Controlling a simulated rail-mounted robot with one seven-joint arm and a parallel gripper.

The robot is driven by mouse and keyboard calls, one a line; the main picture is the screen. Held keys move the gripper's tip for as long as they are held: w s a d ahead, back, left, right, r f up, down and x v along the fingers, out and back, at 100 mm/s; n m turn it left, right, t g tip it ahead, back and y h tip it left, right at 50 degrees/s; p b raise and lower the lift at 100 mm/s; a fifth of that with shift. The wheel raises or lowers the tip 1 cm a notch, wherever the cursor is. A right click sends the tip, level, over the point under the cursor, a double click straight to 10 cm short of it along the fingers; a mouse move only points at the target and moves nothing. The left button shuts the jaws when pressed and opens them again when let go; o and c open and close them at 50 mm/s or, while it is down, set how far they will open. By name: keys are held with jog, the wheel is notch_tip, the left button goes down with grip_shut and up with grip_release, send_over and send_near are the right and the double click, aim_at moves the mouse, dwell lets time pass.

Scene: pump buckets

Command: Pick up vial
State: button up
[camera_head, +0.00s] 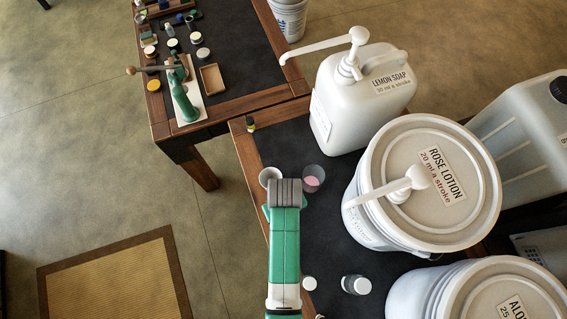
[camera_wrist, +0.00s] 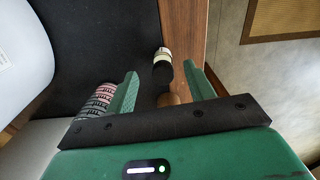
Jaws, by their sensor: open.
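In the wrist view a small vial (camera_wrist: 162,67) with a pale label and a dark part stands near the wooden table edge. It shows between the tips of my gripper (camera_wrist: 162,74), which is open. No finger visibly touches it. In the head view my arm covers most of the gripper. A small dark and yellow vial (camera_head: 250,125) stands by the table's left edge there. I cannot tell whether both views show the same vial.
The lemon soap jug (camera_head: 350,105) and rose lotion bucket (camera_head: 465,215) crowd the right. Open floor (camera_head: 225,240) lies left.

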jog(key=f, duration=0.5)
jog(key=shift+w+a, duration=0.25)
jog(key=c, duration=1)
jog(key=shift+c, duration=0.4)
jog(key=shift+r, duration=0.1)
